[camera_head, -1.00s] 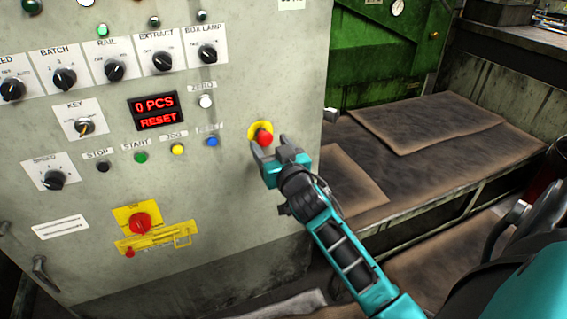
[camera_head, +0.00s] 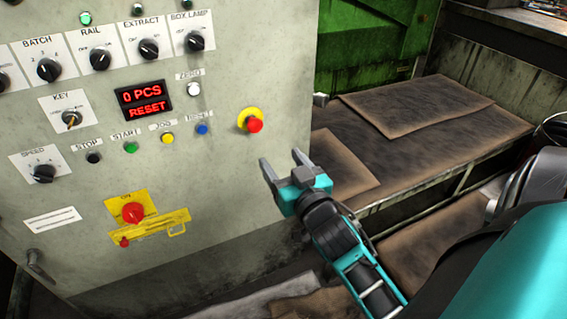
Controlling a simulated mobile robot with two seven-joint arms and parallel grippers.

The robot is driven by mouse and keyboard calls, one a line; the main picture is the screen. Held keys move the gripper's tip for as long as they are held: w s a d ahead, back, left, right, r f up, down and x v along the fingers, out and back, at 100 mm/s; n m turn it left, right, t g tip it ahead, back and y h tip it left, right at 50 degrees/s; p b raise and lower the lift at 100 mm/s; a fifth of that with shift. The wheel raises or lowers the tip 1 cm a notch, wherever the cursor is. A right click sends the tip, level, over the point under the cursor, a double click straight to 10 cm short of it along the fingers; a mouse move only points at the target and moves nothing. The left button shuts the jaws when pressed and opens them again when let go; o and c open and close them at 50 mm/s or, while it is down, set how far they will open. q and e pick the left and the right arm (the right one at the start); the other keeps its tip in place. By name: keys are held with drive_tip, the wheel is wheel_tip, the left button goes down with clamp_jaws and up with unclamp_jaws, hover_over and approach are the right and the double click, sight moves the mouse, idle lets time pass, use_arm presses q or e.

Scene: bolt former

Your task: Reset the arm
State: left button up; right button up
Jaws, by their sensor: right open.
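My right gripper (camera_head: 283,163) is open and empty, with its two fingers apart and pointing up and away. It is below and to the right of the red mushroom button (camera_head: 254,124) on its yellow base, clear of it in the picture. My right arm, teal and black, comes in from the lower right. The grey control cabinet (camera_head: 235,65) fills the left side. Its red display (camera_head: 145,100) reads "0 PCS" and "RESET". My left gripper is not in view.
The panel carries black knobs, a key switch (camera_head: 71,119), several small coloured buttons and a red rotary switch (camera_head: 132,212) on yellow. To the right, brown mats (camera_head: 415,105) lie on a low platform by a green machine (camera_head: 365,45). The space around the gripper looks free.

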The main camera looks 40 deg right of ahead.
use_arm(q)
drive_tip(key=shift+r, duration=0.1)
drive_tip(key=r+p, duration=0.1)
drive_tip(key=p, duration=0.1)
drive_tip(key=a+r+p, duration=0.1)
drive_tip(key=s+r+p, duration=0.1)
drive_tip(key=p, duration=0.1)
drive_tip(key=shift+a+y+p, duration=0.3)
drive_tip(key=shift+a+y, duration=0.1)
use_arm(e)
drive_tip(key=s+a+f+n+g+y, duration=0.5)
drive_tip(key=s+a+f+g+y, duration=0.1)
drive_tip(key=s+a+f, duration=0.5)
wheel_tip(320, 180, down, 4)
drive_tip(key=a, duration=0.2)
drive_tip(key=shift+s+a+g+y, duration=0.15)
drive_tip(key=shift+a+g+y, duration=0.15)
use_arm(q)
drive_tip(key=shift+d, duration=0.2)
use_arm(e)
drive_tip(key=shift+r, duration=0.15)
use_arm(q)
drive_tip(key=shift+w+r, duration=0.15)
